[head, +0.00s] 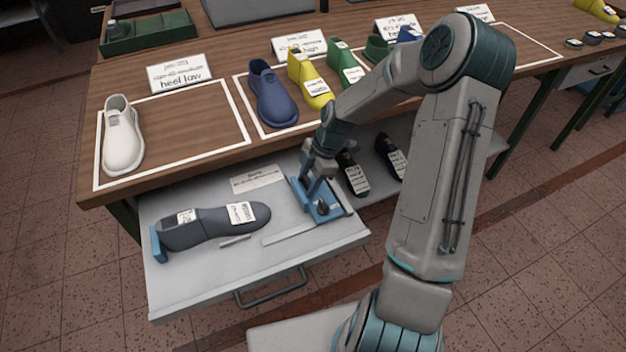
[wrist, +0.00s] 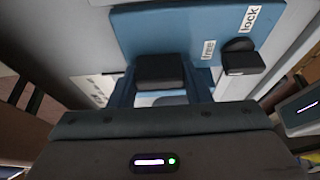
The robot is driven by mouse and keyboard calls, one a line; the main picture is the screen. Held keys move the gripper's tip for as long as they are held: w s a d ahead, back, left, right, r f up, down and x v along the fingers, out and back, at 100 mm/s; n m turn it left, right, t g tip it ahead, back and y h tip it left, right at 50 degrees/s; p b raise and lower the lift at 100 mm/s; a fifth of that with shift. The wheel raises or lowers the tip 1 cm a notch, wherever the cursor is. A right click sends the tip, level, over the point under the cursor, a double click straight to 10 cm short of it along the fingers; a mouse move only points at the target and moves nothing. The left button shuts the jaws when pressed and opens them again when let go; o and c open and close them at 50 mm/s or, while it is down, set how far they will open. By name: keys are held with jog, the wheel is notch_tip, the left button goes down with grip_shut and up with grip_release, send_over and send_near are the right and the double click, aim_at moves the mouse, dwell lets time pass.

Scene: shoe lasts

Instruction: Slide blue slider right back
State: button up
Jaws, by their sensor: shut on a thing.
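The blue slider (head: 330,211) sits at the right side of the pulled-out light grey drawer (head: 200,290). My gripper (head: 316,187) reaches down to it and is shut on its upright part. In the wrist view, the slider's blue plate (wrist: 165,32) carries the labels "free" and "lock" and a dark knob (wrist: 240,58). I cannot tell which label the knob points to. A dark grey last (head: 215,226) with white labels lies in the drawer, its heel at a blue end stop (head: 158,243). A gap separates its toe from the slider.
The wooden table (head: 200,105) stands behind the drawer, with a white last (head: 122,135), a navy last (head: 272,95) and a yellow last (head: 310,80) on it. Dark lasts (head: 352,173) lie right of the slider under the tabletop. A metal strip (head: 288,236) lies in front of the slider.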

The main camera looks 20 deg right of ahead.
jog(key=shift+w+d, duration=0.1)
jog(key=shift+d, duration=0.05)
jog(key=o, duration=1.4)
jog(key=shift+d, duration=0.15)
jog(key=shift+r, duration=0.1)
jog(key=v, duration=1.3)
jog(key=shift+r, duration=0.35)
